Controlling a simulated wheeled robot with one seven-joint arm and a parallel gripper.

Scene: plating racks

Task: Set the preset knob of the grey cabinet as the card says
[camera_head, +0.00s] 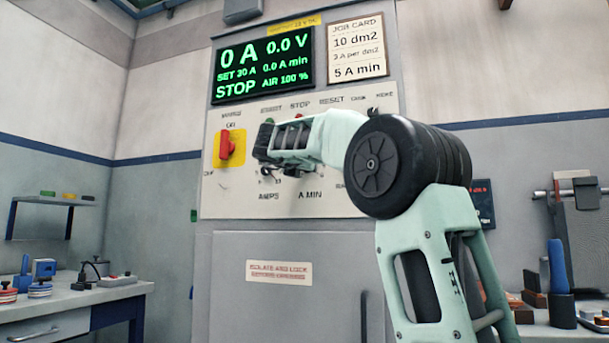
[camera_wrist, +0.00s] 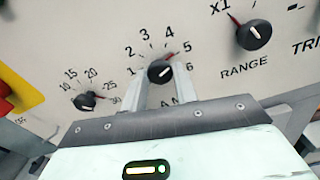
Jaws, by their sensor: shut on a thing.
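The grey cabinet (camera_head: 290,250) stands ahead with a cream control panel. In the wrist view, a black knob (camera_wrist: 160,71) has a scale from 1 to 6 and a partly hidden label starting "A M"; the head view shows A MIN there. My gripper (camera_wrist: 163,80) is shut on this knob, one finger on each side. The knob's red pointer leans up and right, close to the 5. The job card (camera_head: 357,52) reads 10 dm2, 3 A per dm2, 5 A min. In the head view my gripper (camera_head: 266,145) covers the knob.
The display (camera_head: 262,64) reads 0 A, 0.0 V, SET 30 A, STOP. The amps knob (camera_wrist: 86,101) is left of my fingers and the RANGE knob (camera_wrist: 254,35), pointing to x1, is right. A red switch (camera_head: 225,146) on a yellow plate is further left.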

